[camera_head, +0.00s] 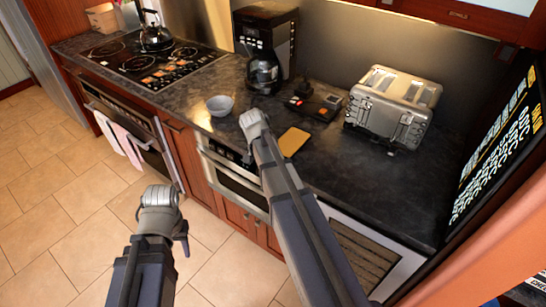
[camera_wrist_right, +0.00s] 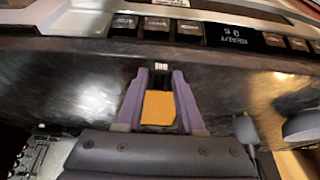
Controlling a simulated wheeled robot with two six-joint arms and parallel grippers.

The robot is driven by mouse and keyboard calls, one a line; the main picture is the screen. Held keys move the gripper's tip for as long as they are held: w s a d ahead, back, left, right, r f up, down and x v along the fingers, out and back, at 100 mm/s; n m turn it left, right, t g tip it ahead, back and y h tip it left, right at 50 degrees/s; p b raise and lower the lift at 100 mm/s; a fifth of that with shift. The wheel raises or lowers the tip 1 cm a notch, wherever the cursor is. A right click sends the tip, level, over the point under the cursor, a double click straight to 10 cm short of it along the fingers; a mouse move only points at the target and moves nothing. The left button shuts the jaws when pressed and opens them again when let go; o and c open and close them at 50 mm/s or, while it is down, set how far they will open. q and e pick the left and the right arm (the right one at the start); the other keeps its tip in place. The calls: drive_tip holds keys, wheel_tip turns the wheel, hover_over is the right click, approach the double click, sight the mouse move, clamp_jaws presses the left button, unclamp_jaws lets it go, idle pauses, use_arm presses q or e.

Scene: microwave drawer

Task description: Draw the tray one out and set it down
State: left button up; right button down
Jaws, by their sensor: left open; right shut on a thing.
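A flat orange-yellow piece (camera_head: 293,141) shows at the counter beside my right arm; I cannot tell whether it touches the surface. In the right wrist view, an orange piece (camera_wrist_right: 158,108) fills the gap between the purple fingers of my right gripper (camera_wrist_right: 161,75), which is shut on it. My arm hides this gripper in the head view. The silver microwave drawer (camera_head: 232,178) is built in under the counter edge, partly covered by my right arm. I cannot tell whether it is fully closed. My left gripper (camera_head: 182,238) is open and empty over the floor, away from the counter.
On the dark counter (camera_head: 345,185) stand a grey bowl (camera_head: 220,105), a black coffee maker (camera_head: 265,50), a black device (camera_head: 315,101) and a silver toaster (camera_head: 392,105). A cooktop with a kettle (camera_head: 156,38) is at the left. The counter in front of the toaster is clear.

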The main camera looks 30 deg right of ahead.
drive_tip(key=shift+c, duration=2.2)
unclamp_jaws()
drive_tip(key=shift+r, duration=0.1)
drive_tip(key=p+v, duration=0.7)
drive_tip(key=shift+a+r, duration=0.2)
drive_tip(key=shift+r, duration=0.1)
drive_tip(key=shift+s, duration=0.1)
drive_tip(key=s+a+f+n+g+y, duration=0.1)
drive_tip(key=s+a+n, duration=0.7)
drive_tip(key=a, duration=0.3)
drive_tip(key=s+a+f+n+g+y+b, duration=0.1)
drive_tip(key=s+a+f+n, duration=0.1)
drive_tip(key=s+a+n, duration=0.6)
drive_tip(key=s+a, duration=0.3)
drive_tip(key=a, duration=0.1)
drive_tip(key=shift+y, duration=0.3)
